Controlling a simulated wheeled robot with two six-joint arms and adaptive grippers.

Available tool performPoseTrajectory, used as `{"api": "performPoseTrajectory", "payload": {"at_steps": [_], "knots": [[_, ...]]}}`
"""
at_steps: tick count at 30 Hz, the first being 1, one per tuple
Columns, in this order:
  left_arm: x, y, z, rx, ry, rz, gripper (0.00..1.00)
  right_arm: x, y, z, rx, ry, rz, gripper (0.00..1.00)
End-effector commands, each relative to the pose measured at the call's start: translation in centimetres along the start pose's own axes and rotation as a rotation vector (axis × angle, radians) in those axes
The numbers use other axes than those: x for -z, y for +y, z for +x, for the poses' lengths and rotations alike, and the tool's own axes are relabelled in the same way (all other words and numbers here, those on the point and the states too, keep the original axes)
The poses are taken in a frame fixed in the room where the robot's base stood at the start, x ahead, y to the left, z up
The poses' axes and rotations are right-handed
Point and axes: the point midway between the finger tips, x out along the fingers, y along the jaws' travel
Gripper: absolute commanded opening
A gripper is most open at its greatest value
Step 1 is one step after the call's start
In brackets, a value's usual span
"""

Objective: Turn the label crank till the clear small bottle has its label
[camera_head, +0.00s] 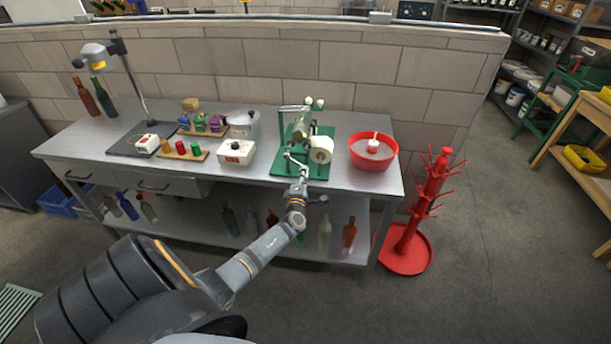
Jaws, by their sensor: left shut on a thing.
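The green label machine (323,171) stands on the steel bench, right of its middle. A small clear, greenish-looking bottle (303,126) lies across the top of the machine. A white label roll (321,150) sits at its right side. My left gripper (296,166) is at the front of the machine, shut on the crank, which is mostly hidden by the fingers. I cannot tell whether the bottle bears a label. My right gripper is out of view.
A red basin (373,151) stands right of the machine. A white box (237,153) and a steel pot (243,124) stand left of it. A red bottle tree (424,205) stands on the floor at right. Several bottles stand on the lower shelf (200,232).

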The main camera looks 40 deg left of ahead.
Motion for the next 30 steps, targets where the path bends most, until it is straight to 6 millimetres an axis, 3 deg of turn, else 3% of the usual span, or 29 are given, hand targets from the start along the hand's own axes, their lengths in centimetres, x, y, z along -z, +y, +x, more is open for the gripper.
{"api": "performPoseTrajectory", "payload": {"at_steps": [12,13,18,26,30], "knots": [[0.2,-0.2,-0.1,0.004,0.002,-0.001,0.0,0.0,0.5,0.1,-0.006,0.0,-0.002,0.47],[0.2,-0.2,-0.1,0.004,0.002,-0.001,0.19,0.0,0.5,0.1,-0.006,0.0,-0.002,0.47],[0.1,-0.2,-0.1,0.003,0.001,-0.001,0.41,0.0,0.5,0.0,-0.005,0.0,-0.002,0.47],[0.1,-0.1,-0.1,0.001,0.0,-0.001,0.41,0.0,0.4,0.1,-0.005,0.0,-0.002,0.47],[0.1,-0.2,-1.3,0.002,-0.001,0.0,0.41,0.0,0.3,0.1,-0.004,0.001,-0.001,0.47]]}}
